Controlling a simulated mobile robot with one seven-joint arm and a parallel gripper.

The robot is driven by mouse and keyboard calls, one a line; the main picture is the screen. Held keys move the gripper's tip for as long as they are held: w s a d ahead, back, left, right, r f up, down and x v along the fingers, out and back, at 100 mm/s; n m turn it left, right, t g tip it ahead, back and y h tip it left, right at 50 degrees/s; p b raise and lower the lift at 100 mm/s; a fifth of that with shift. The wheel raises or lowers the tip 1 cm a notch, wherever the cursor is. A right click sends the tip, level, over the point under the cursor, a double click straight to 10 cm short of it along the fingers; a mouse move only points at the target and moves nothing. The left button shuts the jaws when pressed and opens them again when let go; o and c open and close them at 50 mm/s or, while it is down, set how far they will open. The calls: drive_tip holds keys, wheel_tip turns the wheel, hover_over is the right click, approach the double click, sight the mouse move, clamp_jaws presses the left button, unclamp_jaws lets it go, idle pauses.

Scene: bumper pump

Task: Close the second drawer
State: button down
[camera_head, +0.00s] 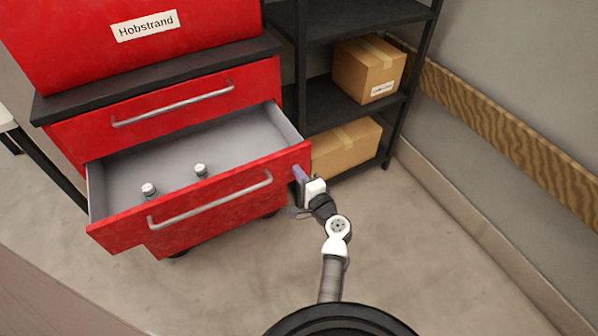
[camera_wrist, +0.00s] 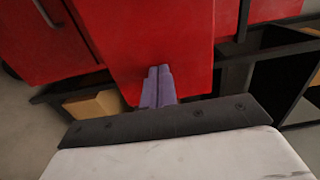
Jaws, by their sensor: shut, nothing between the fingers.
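The red cabinet has two drawers in view in the head view. The upper drawer (camera_head: 165,115) is shut. The second drawer (camera_head: 235,196), below it, is pulled out, with its grey inside showing and a silver handle (camera_head: 212,200) across its front. My gripper (camera_head: 299,174) is at the right end of that drawer's front, with its purple fingers close to the edge. In the wrist view my gripper (camera_wrist: 158,85) is shut and empty, its fingertips together in front of a red surface (camera_wrist: 150,45). I cannot tell whether they touch it.
A black shelf (camera_head: 325,105) with cardboard boxes (camera_head: 368,68) stands right of the cabinet, against the wall. The floor (camera_head: 430,240) at the right and front is clear.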

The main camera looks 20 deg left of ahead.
idle(0.4)
drive_tip(key=b, duration=0.9)
hover_over(267, 137)
drive_tip(key=shift+s+d, duration=0.25)
drive_tip(key=shift+d, duration=0.1)
drive_tip(key=shift+w+a+b, duration=0.3)
drive_tip(key=shift+a+b, duration=0.05)
drive_tip(key=shift+r, duration=0.4)
drive_tip(key=shift+r, duration=0.1)
